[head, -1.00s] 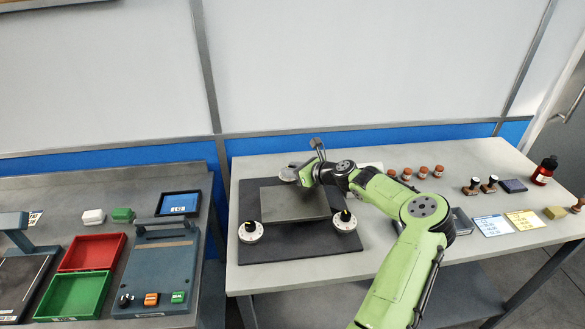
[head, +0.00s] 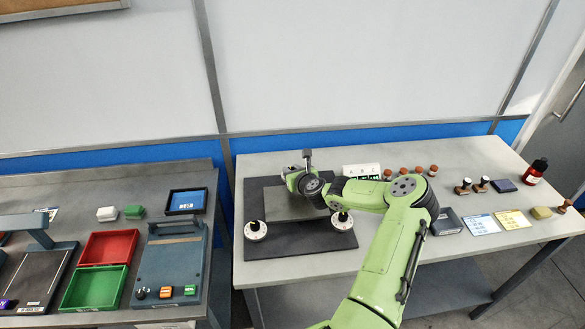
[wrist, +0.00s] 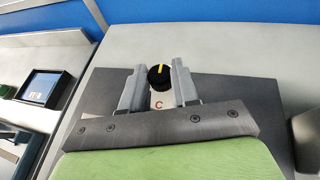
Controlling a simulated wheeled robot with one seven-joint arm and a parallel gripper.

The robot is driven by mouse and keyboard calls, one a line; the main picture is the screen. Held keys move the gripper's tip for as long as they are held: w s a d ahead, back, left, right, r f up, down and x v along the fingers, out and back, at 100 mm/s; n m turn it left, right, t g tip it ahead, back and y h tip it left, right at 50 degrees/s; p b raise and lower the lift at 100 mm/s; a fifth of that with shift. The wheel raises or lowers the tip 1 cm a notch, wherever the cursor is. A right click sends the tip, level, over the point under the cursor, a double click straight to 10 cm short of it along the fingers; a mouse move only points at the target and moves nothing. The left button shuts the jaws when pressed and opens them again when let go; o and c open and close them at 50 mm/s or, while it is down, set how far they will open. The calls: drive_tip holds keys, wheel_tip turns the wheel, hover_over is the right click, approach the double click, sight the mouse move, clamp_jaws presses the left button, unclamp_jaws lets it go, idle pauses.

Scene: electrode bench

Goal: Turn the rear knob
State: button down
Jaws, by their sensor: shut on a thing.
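In the wrist view the rear knob (wrist: 158,80) is black with a yellow pointer line. It sits on a pale base marked with a red "C". My gripper (wrist: 159,67) is shut on it, with one grey finger on each side. In the head view my gripper (head: 292,182) is at the back of the dark plate (head: 300,242) and hides the rear knob. Two front knobs with white dials stand on the plate's front corners, one at left (head: 255,231) and one at right (head: 341,221).
A white block with dark openings (head: 361,170) and several brown-capped jars stand right of my gripper. The left bench holds a red tray (head: 108,248), a green tray (head: 95,288) and a small screen (head: 186,201).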

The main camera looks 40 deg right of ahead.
drive_tip(key=c, duration=0.8)
unclamp_jaws()
drive_tip(key=shift+c, duration=0.2)
drive_tip(key=p+v, duration=0.1)
drive_tip(key=v, duration=1.5)
drive_tip(key=shift+f, duration=0.1)
drive_tip(key=shift+w, duration=0.1)
drive_tip(key=shift+a, duration=0.1)
